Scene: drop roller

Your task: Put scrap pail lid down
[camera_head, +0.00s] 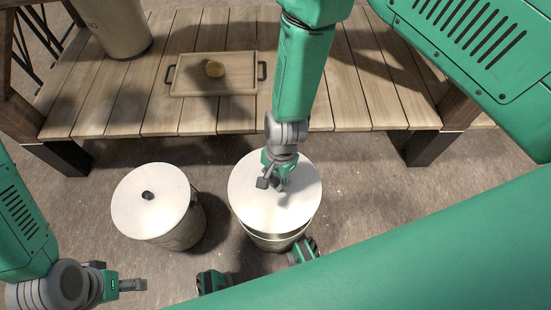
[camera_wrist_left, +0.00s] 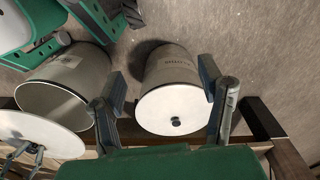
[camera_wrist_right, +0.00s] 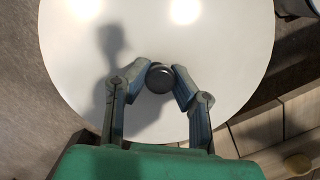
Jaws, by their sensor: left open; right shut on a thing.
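My right gripper (camera_head: 275,182) is shut on the dark knob (camera_wrist_right: 158,77) of a round white lid (camera_head: 292,208). In the head view this lid is over a grey metal pail (camera_head: 275,242). The left wrist view shows the lid (camera_wrist_left: 45,138) apart from the pail's (camera_wrist_left: 75,65) open mouth, with the interior partly visible. Which pail is the scrap pail cannot be read. My left gripper (camera_head: 118,278) is open and empty at the lower left. Its fingers also show in the left wrist view (camera_wrist_left: 162,82).
A second pail (camera_head: 182,234) with its white lid (camera_head: 150,205) on stands to the left. Floor lies between pails and platform.

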